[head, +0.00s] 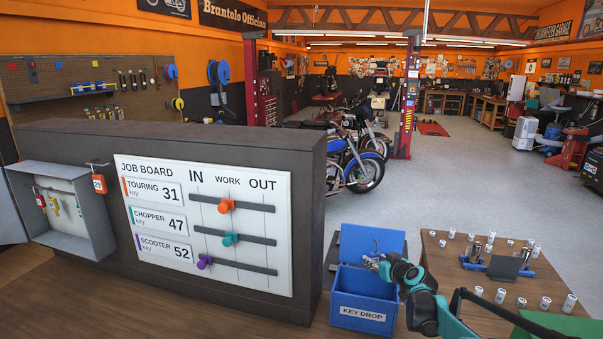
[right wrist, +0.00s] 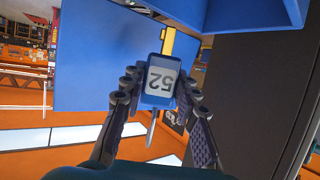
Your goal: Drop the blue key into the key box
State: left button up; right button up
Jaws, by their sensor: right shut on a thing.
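The blue key box (head: 362,291), labelled KEY DROP, stands right of the job board with its lid (head: 371,243) raised at the back. My right gripper (head: 373,262) is over the box opening, in front of the raised lid. In the right wrist view the gripper is shut on the blue key (right wrist: 159,80), a blue tag with a white face reading 52, shown upside down. A metal shank hangs between the fingers. The box's blue panels fill the top of that view. In the head view the key is too small to make out. My left gripper is not in view.
The job board (head: 207,225) with coloured pegs is on the grey counter to the left. A wooden table (head: 510,292) with several small cans is at the right.

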aim_at(372, 273)
notch_tip(372, 273, down, 5)
jog(key=b, duration=0.3)
jog(key=shift+s+r, duration=0.1)
jog(key=shift+s+f, duration=0.1)
jog(key=shift+f, duration=0.2)
jog(key=o, duration=1.1)
